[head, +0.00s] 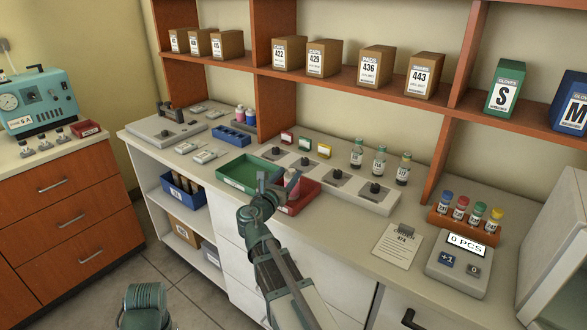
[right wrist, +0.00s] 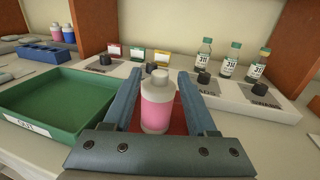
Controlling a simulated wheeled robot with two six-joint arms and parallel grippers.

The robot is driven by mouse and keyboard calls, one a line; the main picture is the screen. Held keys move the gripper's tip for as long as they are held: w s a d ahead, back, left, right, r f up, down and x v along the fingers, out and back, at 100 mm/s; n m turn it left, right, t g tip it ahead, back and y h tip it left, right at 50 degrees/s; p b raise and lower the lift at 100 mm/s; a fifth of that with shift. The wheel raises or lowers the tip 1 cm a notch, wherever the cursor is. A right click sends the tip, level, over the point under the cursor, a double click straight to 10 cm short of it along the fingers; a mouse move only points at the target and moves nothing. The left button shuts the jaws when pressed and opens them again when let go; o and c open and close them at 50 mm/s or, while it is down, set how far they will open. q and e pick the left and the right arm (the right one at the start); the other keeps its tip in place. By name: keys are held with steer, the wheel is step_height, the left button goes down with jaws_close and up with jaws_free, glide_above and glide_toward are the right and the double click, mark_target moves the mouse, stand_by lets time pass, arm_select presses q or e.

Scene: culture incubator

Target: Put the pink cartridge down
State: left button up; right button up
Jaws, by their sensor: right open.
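The pink cartridge (head: 291,183), a small bottle with a white top, stands upright in or on the red tray (head: 311,192) on the counter. In the right wrist view the cartridge (right wrist: 157,108) is between the two blue fingers of my right gripper (right wrist: 158,95), with a gap on each side. In the head view my right gripper (head: 276,185) is open at the red tray and partly hides it. The bottom of the cartridge and its contact with the tray are hard to see. My left gripper is not in view.
A green tray (head: 228,180) lies just left of the red one and looks empty. A grey station strip (head: 335,181) with dark knobs and several capped vials stands behind. A paper sheet (head: 397,246) and counter device (head: 459,265) are right.

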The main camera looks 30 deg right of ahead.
steer(key=v, duration=0.6)
stand_by(0.5)
